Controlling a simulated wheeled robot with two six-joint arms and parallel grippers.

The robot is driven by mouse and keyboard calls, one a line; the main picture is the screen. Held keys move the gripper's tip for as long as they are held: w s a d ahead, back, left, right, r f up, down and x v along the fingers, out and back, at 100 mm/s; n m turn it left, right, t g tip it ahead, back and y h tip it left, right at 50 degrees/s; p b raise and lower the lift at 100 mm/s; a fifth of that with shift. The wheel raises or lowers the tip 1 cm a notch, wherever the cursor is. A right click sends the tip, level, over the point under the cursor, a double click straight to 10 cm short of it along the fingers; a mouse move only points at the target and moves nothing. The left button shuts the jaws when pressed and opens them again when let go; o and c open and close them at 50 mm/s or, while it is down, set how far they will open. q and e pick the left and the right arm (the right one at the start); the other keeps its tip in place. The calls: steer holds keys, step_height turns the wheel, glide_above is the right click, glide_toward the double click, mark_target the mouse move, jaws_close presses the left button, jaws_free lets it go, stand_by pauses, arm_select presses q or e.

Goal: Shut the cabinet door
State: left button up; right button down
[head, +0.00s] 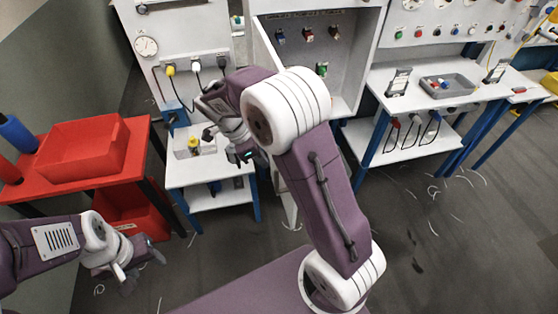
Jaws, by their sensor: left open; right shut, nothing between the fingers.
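The white cabinet (345,70) stands at the back centre with its inside exposed. Its door (262,50) appears to be open, seen nearly edge-on at the cabinet's left side. My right arm hides much of the door and the cabinet's lower left. My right gripper (238,156) is shut and empty, to the left of the door; I cannot tell whether it touches the door. My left gripper (128,277) is open and empty, low at the left over the floor, far from the cabinet.
A red table (140,150) with a red bin (85,150) stands at the left. A white workbench (212,168) is behind my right gripper. Another white bench (425,100) with a grey tray (447,86) stands at the right.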

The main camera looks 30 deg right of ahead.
steer(key=shift+s+d+f+p, duration=0.2)
steer(key=shift+d+f, duration=0.2)
steer(key=shift+d, duration=0.4)
steer(key=shift+s+d+f+p, duration=0.2)
steer(key=shift+d+f, duration=0.25)
steer(key=shift+d, duration=0.35)
steer(key=shift+s+d+f+p, duration=0.15)
steer(key=shift+d+f+p, duration=0.2)
steer(key=shift+d, duration=0.45)
